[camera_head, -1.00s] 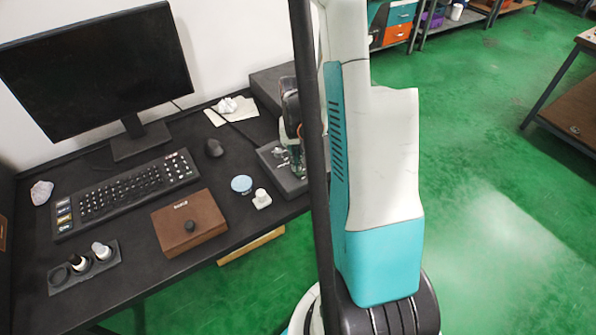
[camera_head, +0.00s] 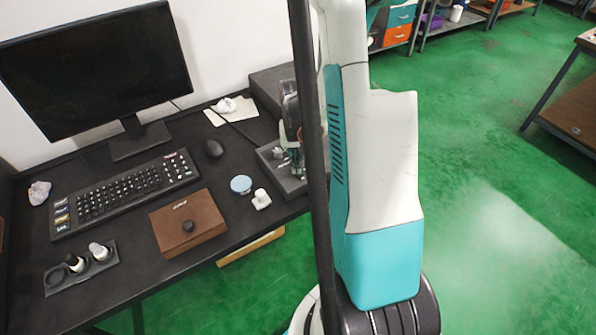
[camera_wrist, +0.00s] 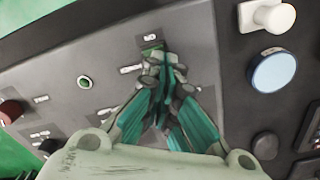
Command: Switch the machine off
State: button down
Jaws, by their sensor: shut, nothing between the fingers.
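The machine's grey panel (camera_wrist: 100,55) fills the left and middle of the wrist view. It carries a green-ringed round button (camera_wrist: 84,82), a dark red knob (camera_wrist: 11,111) and several small labels, too blurred to read surely. My gripper (camera_wrist: 167,62) is shut and empty, its fingertips over the panel beside a small green part (camera_wrist: 152,47) under a label. The fingers hide part of the panel, and I cannot tell whether they touch it.
A blue disc (camera_head: 241,184) and a white piece (camera_head: 261,200) lie left of the panel. A holder (camera_head: 85,268) with small bottles stands at the front left.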

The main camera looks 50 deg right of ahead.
jog(key=shift+r, duration=0.15)
jog(key=shift+r+p, duration=2.4)
jog(key=shift+r, duration=1)
jog(key=shift+a, duration=0.1)
